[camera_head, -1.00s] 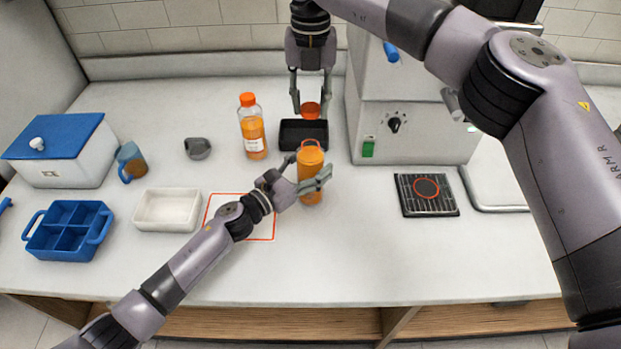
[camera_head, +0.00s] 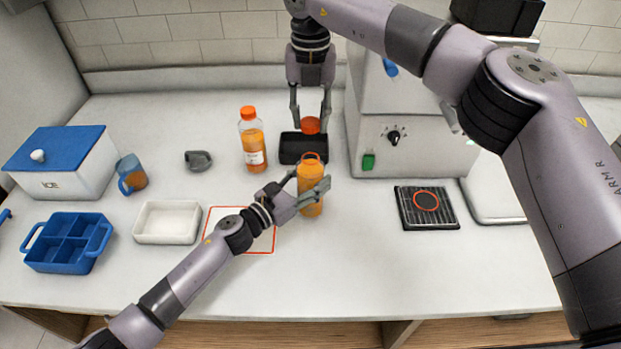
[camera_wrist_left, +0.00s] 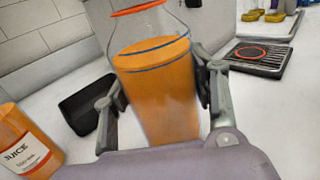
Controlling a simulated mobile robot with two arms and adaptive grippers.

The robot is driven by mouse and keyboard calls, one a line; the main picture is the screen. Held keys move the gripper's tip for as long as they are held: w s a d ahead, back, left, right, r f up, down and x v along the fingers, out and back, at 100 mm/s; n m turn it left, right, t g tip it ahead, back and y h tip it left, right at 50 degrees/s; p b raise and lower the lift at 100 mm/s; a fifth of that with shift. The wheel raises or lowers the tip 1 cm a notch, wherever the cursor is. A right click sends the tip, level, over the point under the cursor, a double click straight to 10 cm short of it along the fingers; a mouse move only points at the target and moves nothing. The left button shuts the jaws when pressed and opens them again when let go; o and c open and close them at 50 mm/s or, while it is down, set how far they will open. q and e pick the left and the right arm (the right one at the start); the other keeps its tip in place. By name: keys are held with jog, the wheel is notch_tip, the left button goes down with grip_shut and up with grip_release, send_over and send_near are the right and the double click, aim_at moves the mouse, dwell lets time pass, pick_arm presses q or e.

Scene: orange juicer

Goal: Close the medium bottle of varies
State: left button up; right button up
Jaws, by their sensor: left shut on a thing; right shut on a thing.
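The medium bottle (camera_head: 311,184) is clear with orange juice and an orange ring at its open neck. It stands upright near the middle of the counter. My left gripper (camera_head: 306,190) is shut on its body from the left front. In the left wrist view the bottle (camera_wrist_left: 160,90) sits between both fingers, and its top is cut off by the frame. My right gripper (camera_head: 310,118) points down, shut on an orange cap (camera_head: 310,126). The cap shows above and behind the bottle's mouth in the head view, apart from it.
A capped juice bottle (camera_head: 252,140) and a black tray (camera_head: 290,158) stand behind. The juicer machine (camera_head: 430,155) is to the right, with a drip grate (camera_head: 408,215) in front. A white tray (camera_head: 140,238) and blue divided crate (camera_head: 35,262) are left. The front counter is clear.

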send_over(311, 153)
jog(key=shift+f, duration=2.35)
jog(key=shift+f, duration=0.1)
jog(key=shift+f, duration=0.8)
jog(key=shift+f, duration=0.55)
jog(key=m, duration=2.2)
jog(key=shift+m, duration=0.4)
